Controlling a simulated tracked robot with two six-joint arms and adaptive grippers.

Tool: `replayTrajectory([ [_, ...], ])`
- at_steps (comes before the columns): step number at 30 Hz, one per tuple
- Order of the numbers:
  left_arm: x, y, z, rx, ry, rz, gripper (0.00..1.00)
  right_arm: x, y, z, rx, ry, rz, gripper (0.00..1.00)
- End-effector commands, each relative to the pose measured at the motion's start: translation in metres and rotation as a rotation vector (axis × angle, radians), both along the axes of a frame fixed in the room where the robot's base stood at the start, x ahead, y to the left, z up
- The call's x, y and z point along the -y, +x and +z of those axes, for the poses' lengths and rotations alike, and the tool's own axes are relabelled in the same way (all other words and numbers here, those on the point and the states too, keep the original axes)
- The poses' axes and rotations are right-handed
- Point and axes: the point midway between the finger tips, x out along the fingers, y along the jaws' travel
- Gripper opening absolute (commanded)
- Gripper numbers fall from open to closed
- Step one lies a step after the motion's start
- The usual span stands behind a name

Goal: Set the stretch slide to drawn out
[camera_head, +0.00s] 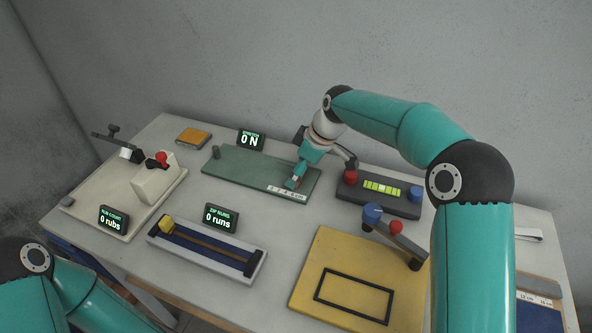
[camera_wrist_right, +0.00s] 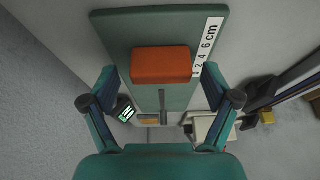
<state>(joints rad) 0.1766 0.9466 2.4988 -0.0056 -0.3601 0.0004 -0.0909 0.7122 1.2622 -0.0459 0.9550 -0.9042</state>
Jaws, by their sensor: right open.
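The stretch slide is an orange block (camera_wrist_right: 161,65) on a green board (camera_wrist_right: 155,20), seen in the right wrist view. A white cm scale (camera_wrist_right: 209,40) runs along the board's edge, and the block lies beside its low-number end. A thin rod or cord runs from the block towards a grey post. My right gripper (camera_wrist_right: 159,80) is open, its fingers to either side of the block with gaps visible. In the head view my right gripper (camera_head: 293,183) is low over the right end of the green board (camera_head: 240,168) and hides most of the block. My left gripper is out of view.
A display (camera_head: 250,140) behind the board reads 0 N. A dark box with a red knob and green bar (camera_head: 380,189) stands to the right. A zip-like rig (camera_head: 205,248), a yellow board (camera_head: 340,265) and a lever rig (camera_head: 125,190) share the table.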

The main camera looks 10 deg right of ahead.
Motion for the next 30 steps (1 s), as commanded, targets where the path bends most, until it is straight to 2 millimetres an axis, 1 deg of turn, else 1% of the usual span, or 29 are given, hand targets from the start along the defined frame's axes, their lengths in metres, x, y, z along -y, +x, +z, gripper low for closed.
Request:
replayTrajectory([
  [4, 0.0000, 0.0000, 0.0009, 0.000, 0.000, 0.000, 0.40, -0.0024, 0.0015, -0.0083, -0.001, -0.001, 0.000, 0.88],
  [12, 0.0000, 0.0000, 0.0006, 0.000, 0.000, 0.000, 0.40, -0.0023, 0.0016, -0.0093, 0.000, 0.000, -0.001, 0.88],
  [13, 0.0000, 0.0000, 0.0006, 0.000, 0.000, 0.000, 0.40, -0.0023, 0.0016, -0.0093, 0.000, 0.000, -0.001, 0.86],
  [20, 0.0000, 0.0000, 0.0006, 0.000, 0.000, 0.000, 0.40, -0.0018, 0.0017, -0.0092, 0.000, 0.000, -0.002, 0.47],
  [21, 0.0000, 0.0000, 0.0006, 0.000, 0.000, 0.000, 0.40, -0.0016, 0.0017, -0.0091, 0.000, 0.000, -0.002, 0.41],
  [23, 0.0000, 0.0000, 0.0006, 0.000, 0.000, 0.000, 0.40, -0.0014, 0.0018, -0.0091, 0.001, -0.001, -0.003, 0.31],
  [24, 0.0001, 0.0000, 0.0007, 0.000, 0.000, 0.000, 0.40, -0.0012, 0.0019, -0.0090, 0.001, -0.001, -0.003, 0.24],
  [26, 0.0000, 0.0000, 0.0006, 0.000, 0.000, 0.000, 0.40, -0.0010, 0.0020, -0.0088, 0.002, -0.001, -0.003, 0.14],
  [27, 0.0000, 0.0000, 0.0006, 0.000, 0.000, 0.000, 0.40, -0.0009, 0.0020, -0.0087, 0.002, 0.000, -0.003, 0.07],
  [28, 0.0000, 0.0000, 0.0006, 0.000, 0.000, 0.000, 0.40, -0.0008, 0.0021, -0.0087, 0.002, 0.000, -0.003, 0.03],
  [29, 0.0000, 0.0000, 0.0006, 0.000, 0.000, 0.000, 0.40, -0.0007, 0.0021, -0.0087, 0.003, -0.001, -0.003, 0.00],
  [30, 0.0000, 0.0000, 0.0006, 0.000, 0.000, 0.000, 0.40, -0.0006, 0.0022, -0.0087, 0.003, -0.001, -0.003, 0.00],
])
